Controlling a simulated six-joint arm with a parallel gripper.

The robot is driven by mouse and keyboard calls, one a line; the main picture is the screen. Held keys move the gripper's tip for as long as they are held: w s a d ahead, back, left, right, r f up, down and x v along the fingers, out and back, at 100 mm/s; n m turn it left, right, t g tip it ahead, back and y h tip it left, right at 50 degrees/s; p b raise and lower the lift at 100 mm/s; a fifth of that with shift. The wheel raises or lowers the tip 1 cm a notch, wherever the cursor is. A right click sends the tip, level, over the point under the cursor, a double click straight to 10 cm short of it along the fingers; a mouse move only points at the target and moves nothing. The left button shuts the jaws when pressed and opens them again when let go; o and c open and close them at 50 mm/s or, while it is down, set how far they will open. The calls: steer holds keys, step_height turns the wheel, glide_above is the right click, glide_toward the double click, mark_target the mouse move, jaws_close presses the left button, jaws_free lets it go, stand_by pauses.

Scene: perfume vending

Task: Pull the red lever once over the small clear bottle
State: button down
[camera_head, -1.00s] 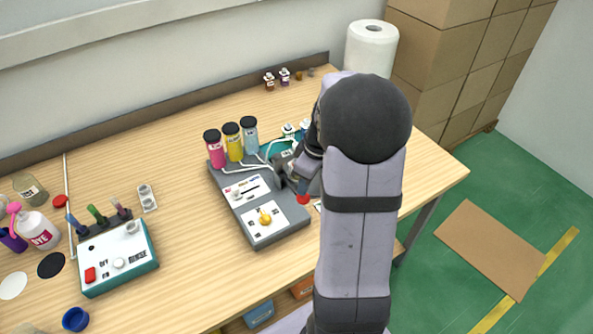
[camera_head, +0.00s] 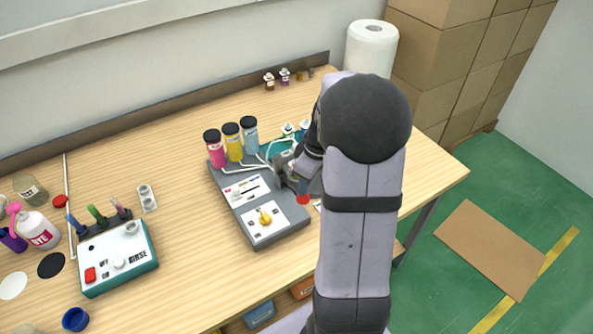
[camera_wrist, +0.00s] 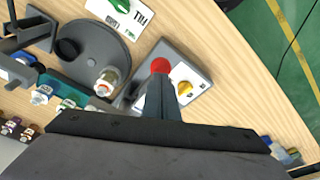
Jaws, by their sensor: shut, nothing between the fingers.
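The red lever's round knob (camera_head: 303,199) shows beside my arm, at the right side of the grey machine (camera_head: 285,234). In the wrist view the red knob (camera_wrist: 160,65) sits just beyond my fingertips. My gripper (camera_wrist: 160,88) is shut and empty, its fingers close to the knob; whether they touch cannot be told. In the head view my gripper (camera_head: 285,181) is low over the machine, partly hidden by my arm. A small clear bottle (camera_wrist: 107,80) appears on the grey round plate (camera_wrist: 82,52), left of the fingers in the wrist view. My arm hides that area in the head view.
Pink (camera_head: 215,153), yellow (camera_head: 234,148) and pale blue (camera_head: 250,140) dye bottles stand at the machine's back. A yellow dial (camera_head: 265,218) is on its front. A rinse unit (camera_head: 118,262) stands left. A paper roll (camera_head: 371,55) stands behind my arm.

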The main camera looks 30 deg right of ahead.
mark_target(305, 196)
steer(key=shift+f, duration=0.2)
steer(key=shift+f+b, duration=2.4)
steer(key=shift+f, duration=0.35)
steer(key=shift+r, duration=0.15)
steer(key=shift+r+p, duration=3.45)
steer(key=shift+r, duration=0.85)
